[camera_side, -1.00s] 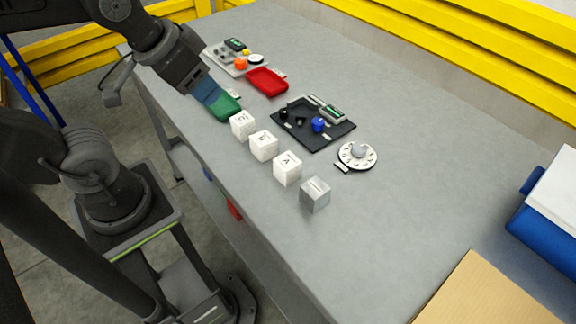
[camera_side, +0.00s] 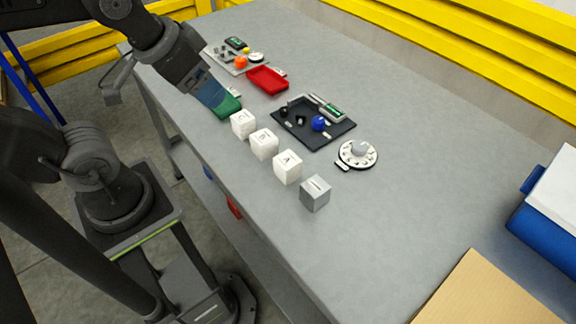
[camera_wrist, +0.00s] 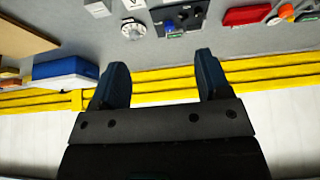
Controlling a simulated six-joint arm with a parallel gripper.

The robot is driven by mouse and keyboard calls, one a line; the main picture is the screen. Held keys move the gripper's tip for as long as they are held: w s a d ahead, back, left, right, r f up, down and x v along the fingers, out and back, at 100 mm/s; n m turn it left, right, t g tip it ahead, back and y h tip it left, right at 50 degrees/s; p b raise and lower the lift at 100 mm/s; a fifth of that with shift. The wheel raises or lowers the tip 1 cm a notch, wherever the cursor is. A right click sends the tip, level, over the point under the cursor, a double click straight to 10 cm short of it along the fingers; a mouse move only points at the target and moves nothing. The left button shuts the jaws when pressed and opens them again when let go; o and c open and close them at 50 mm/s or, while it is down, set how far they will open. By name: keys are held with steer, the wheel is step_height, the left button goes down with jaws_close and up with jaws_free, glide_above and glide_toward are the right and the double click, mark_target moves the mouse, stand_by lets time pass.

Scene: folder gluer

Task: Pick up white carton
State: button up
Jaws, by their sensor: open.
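My gripper (camera_side: 214,100) is above the left end of the grey table in the side view. Its two dark blue fingers are apart and empty in the wrist view (camera_wrist: 162,72). A white, flat-topped stack or carton (camera_side: 556,190) sits in a blue holder (camera_side: 530,222) at the right edge of the side view, far from my gripper. The white top (camera_wrist: 62,68) and blue holder (camera_wrist: 80,82) also show at the left of the wrist view. I cannot tell whether the white thing is one carton or several.
White lettered cubes (camera_side: 287,168) and a grey cube (camera_side: 315,193) line the table's front edge. Behind them are a green tray (camera_side: 231,107), a red tray (camera_side: 267,80), a black panel (camera_side: 300,138) and a round dial (camera_side: 346,161). Tan board (camera_side: 490,295) lies front right. Yellow rails (camera_side: 460,55) run behind.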

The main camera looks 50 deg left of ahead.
steer(key=shift+o, duration=0.6)
steer(key=n+g, duration=0.6)
steer(key=n, duration=1.2)
glide_above(288, 159)
step_height(288, 159, down, 9)
steer(key=f, duration=0.8)
steer(key=shift+w, duration=0.2)
steer(key=f, duration=0.5)
steer(key=shift+s+f, duration=0.1)
steer(key=shift+s, duration=0.15)
